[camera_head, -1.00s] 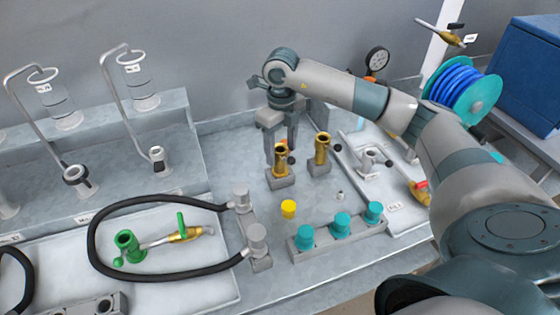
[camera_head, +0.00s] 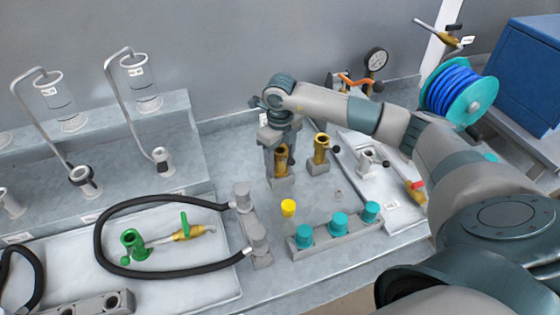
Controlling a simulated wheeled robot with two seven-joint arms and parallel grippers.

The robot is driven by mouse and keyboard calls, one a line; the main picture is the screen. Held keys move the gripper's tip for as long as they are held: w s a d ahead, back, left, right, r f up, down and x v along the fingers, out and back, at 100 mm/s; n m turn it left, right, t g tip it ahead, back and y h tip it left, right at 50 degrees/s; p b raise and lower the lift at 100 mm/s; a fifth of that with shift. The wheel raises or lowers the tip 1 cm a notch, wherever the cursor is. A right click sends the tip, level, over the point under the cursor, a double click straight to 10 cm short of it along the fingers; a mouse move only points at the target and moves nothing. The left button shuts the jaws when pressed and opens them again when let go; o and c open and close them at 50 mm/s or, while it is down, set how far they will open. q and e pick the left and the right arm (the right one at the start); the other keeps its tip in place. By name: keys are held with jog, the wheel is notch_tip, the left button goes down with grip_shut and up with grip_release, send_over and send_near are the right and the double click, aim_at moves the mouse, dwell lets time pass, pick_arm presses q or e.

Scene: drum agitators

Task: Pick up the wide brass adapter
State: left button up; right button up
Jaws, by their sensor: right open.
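Two brass adapters stand upright in grey square holders near the back of the bench: the left brass adapter (camera_head: 281,159) and the right brass adapter (camera_head: 320,150). Which one is the wide adapter I cannot tell for sure. My right gripper (camera_head: 279,164) points down at the left adapter, its open fingers on either side of that adapter. The fingers partly hide it, and I cannot see whether they touch it. The right adapter stands free beside the gripper. My left gripper is not in view.
A yellow cap (camera_head: 288,208) and a grey block with teal caps (camera_head: 339,221) stand in front. A black hose (camera_head: 142,202) loops over the left tray around a green fitting (camera_head: 131,242). A white tray (camera_head: 399,213) with a valve lies right. A blue hose reel (camera_head: 461,97) is further right.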

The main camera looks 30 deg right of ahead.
dwell(0.4)
jog(key=c, duration=1.2)
jog(key=shift+r, duration=0.1)
jog(key=shift+c, duration=0.2)
jog(key=shift+r+b, duration=0.3)
jog(key=shift+r, duration=0.15)
notch_tip(320, 180, up, 8)
jog(key=b, duration=0.3)
jog(key=shift+r, duration=0.5)
